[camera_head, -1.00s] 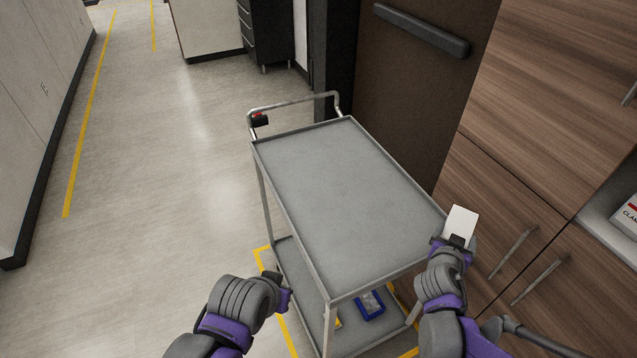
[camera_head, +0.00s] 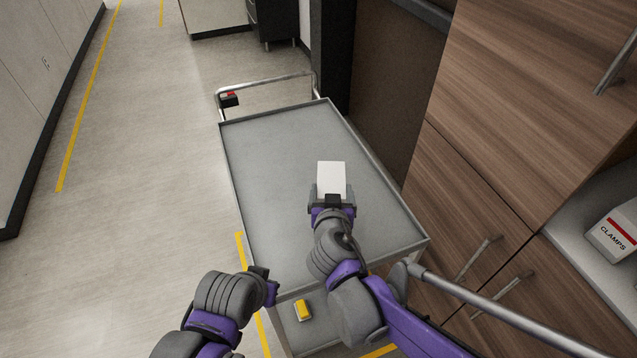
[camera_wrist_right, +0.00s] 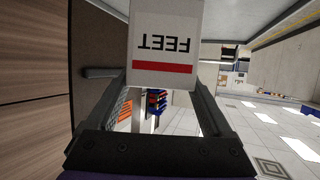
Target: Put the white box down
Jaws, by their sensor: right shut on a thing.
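The white box (camera_head: 331,177) is held by my right gripper (camera_head: 332,193), over the middle of the grey cart's top tray (camera_head: 270,160). In the right wrist view the box (camera_wrist_right: 165,40) sits between the two fingers of the gripper (camera_wrist_right: 163,90); it has a red stripe and the word "FEET". I cannot tell from the head view how high it is above the tray. My left gripper (camera_head: 262,285) is empty-looking near the cart's front left edge; its fingers are too small to read.
The top tray is bare around the box. A yellow item (camera_head: 303,309) lies on the cart's lower shelf. A wooden cabinet (camera_head: 480,195) stands close on the right, with a box marked "CLAMPS" (camera_head: 615,232) on its shelf. Open floor (camera_head: 130,230) lies to the left.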

